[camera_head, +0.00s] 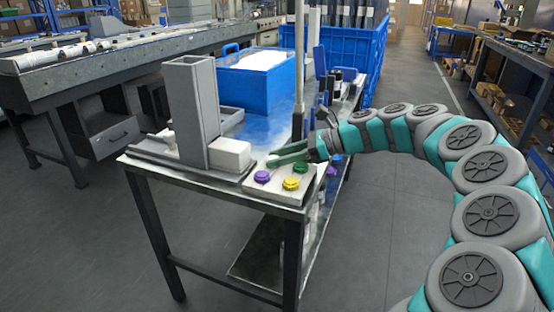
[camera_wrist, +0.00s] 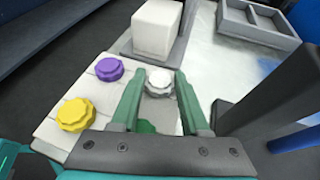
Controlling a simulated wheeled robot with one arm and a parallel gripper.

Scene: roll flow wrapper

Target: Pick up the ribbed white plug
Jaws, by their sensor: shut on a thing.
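The ribbed white plug (camera_wrist: 160,80) shows in the wrist view between the tips of my gripper's green fingers (camera_wrist: 157,87). My gripper is shut on it. I cannot tell whether the plug is clear of the white board (camera_wrist: 88,89) below. In the head view my gripper (camera_head: 278,158) is over the board's back edge, and the white plug cannot be made out there. A purple plug (camera_wrist: 109,69) and a yellow plug (camera_wrist: 76,114) sit on the board to the left in the wrist view. A green plug (camera_wrist: 147,127) is partly hidden below my fingers.
A white block (camera_head: 229,155) and a tall grey column (camera_head: 194,105) stand beside the board. An upright post (camera_head: 299,60) rises close behind my gripper. A blue bin (camera_head: 256,83) stands farther back on the table. The floor right of the table is clear.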

